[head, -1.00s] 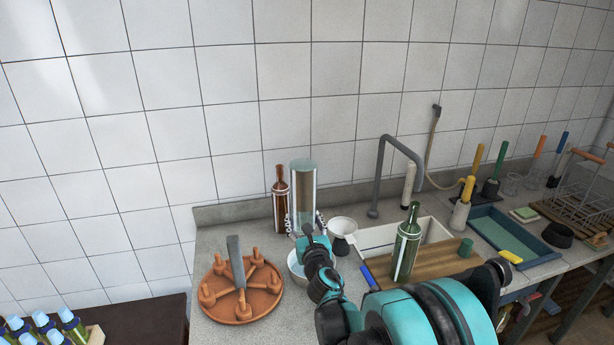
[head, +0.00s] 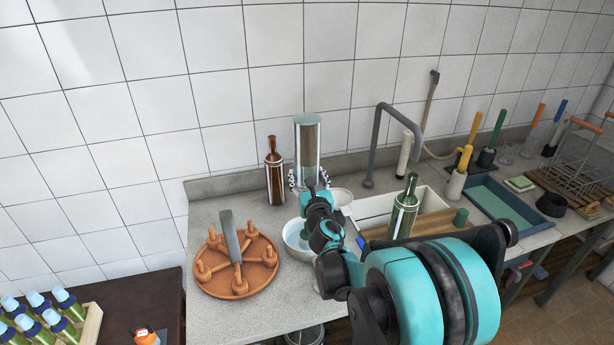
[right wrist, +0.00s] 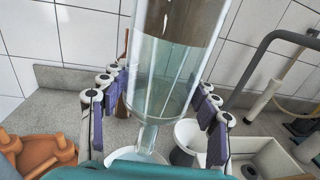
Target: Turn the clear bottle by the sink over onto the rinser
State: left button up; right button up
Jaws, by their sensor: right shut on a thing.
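The clear bottle (head: 307,140) is upside down, its flat base up. My right gripper (head: 309,180) is shut on it, with fingers on both sides of the body. In the right wrist view the clear bottle (right wrist: 172,70) tapers to a neck pointing down, and my gripper (right wrist: 158,110) flanks it. A pale round bowl, which looks like the rinser (head: 292,240), stands on the counter below my right wrist. In the right wrist view the neck lines up with a pale rim (right wrist: 135,157); I cannot tell whether they touch. My left gripper is out of view.
A brown bottle (head: 275,178) stands left of the clear one. A terracotta pegged dish (head: 235,288) lies front left. A white funnel (right wrist: 188,135) stands close right. The sink (head: 372,208) carries a board with a green bottle (head: 403,212); a grey tap (head: 376,140) arches behind.

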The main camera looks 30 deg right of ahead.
jog(key=shift+f+b, duration=2.3)
jog(key=shift+f, duration=0.55)
jog(key=shift+f+b, duration=2.3)
jog(key=shift+f, duration=0.15)
jog(key=shift+r, duration=0.35)
jog(key=shift+f, duration=0.4)
dwell(1.6)
jog(key=shift+r, duration=0.1)
